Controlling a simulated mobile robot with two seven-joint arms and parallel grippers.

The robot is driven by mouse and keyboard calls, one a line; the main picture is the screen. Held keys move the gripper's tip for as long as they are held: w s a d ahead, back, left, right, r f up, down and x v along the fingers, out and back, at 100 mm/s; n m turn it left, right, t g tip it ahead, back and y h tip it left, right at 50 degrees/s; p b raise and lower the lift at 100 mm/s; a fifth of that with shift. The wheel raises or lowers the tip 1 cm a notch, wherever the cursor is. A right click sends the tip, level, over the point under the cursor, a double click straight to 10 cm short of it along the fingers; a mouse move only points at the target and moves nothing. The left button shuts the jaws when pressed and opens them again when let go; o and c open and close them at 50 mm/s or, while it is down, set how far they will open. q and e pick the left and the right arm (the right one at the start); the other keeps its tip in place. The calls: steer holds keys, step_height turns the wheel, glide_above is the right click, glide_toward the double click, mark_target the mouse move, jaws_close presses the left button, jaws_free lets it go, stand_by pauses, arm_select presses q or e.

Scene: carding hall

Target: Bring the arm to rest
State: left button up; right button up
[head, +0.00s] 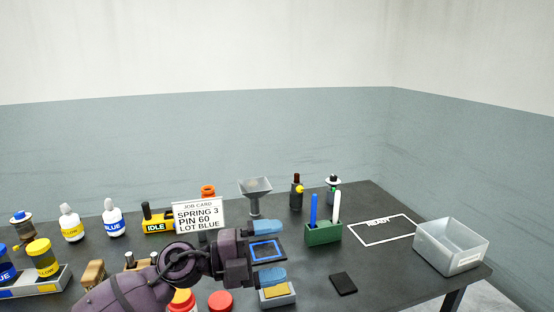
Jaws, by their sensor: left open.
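My left arm comes in from the lower left over the dark table (395,265). My left gripper (270,250) is open, its two blue-tipped fingers spread apart with nothing seen held between them. A dark pad with a blue square outline (281,245) shows between the fingers, below or behind them; I cannot tell the height gap. A grey block with a yellow top (280,293) is just below the nearer fingertip and partly covered by it. My right gripper is not in view.
A job card (198,214), a yellow IDLE block (158,226), a metal funnel (255,188) and a green pen holder (324,234) stand around the gripper. A white READY outline (383,241) is empty; a black slab (343,284) lies in front.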

arm_select(q)
steer(key=w+a+f+n+t+y, duration=0.2)
steer(key=w+a+n+t+y, duration=0.2)
steer(key=a+n+t, duration=0.75)
steer(key=s+a+f+n+t+y, duration=0.2)
steer(key=a+f+n+t+y, duration=0.3)
steer(key=f+n+y, duration=0.5)
steer(key=s+a+f+n+g+y, duration=0.2)
steer(key=s+a+f+n+g, duration=0.2)
steer(key=s+f, duration=0.7)
steer(key=s+a+f+n+g+y, duration=0.2)
steer(key=s+a+f+n+g, duration=0.2)
steer(key=s+f, duration=0.6)
steer(key=shift+s+a+f+n+y, duration=0.35)
steer(key=shift+s+a+n, duration=0.25)
steer(key=shift+a+n, duration=0.4)
steer(key=shift+a, duration=0.15)
